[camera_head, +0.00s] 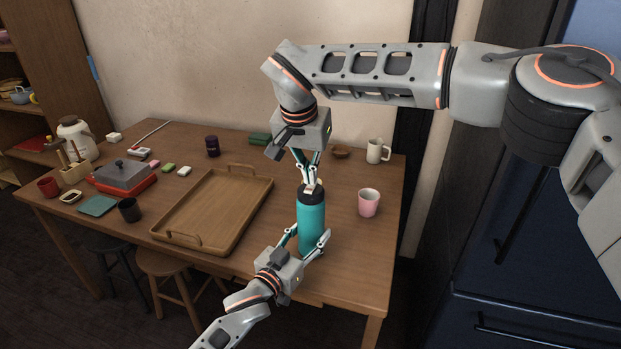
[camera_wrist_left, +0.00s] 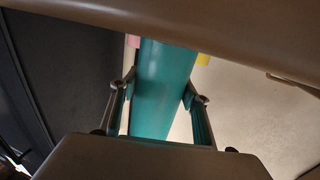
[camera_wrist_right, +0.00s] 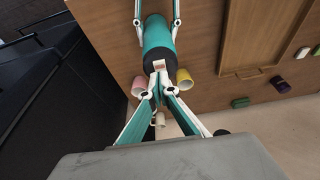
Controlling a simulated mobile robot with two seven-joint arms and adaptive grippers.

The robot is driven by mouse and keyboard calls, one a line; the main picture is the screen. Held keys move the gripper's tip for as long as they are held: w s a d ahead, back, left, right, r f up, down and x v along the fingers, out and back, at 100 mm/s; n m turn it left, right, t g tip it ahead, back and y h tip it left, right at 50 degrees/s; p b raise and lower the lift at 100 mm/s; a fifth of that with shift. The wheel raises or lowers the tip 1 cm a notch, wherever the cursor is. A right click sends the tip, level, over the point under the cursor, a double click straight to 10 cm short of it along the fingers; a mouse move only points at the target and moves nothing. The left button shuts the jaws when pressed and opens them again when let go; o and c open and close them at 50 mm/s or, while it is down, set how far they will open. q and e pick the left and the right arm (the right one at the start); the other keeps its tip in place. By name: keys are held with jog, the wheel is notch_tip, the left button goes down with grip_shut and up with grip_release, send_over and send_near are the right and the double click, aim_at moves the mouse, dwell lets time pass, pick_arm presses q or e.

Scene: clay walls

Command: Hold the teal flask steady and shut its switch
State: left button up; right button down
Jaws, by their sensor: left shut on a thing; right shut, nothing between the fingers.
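The teal flask (camera_head: 311,226) with a black lid stands upright near the table's front right. My left gripper (camera_head: 307,238) is shut on the flask's body; in the left wrist view its fingers press both sides of the flask (camera_wrist_left: 162,90). My right gripper (camera_head: 312,180) is above the lid, pointing down, its fingertips together with nothing between them. In the right wrist view the right gripper's fingertips (camera_wrist_right: 160,75) are at the pale switch (camera_wrist_right: 159,65) on the black lid. Whether they touch it, and how the switch is set, I cannot tell.
A wooden tray (camera_head: 261,205) lies left of the flask. A pink cup (camera_head: 369,203) stands to its right, with a white mug (camera_head: 377,151) and a brown bowl (camera_head: 340,152) behind. A red-based grill pan (camera_head: 125,176) and small items fill the table's left side.

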jog(key=v, duration=1.2)
jog(key=shift+w+r, duration=0.2)
jog(key=shift+r, duration=0.05)
jog(key=shift+d, duration=0.1)
jog(key=shift+w+d+r, duration=0.15)
jog(key=shift+w+r, duration=0.15)
jog(key=shift+w, duration=0.25)
jog(key=x, duration=1.4)
jog(key=shift+s+f, duration=0.1)
jog(key=shift+s, duration=0.2)
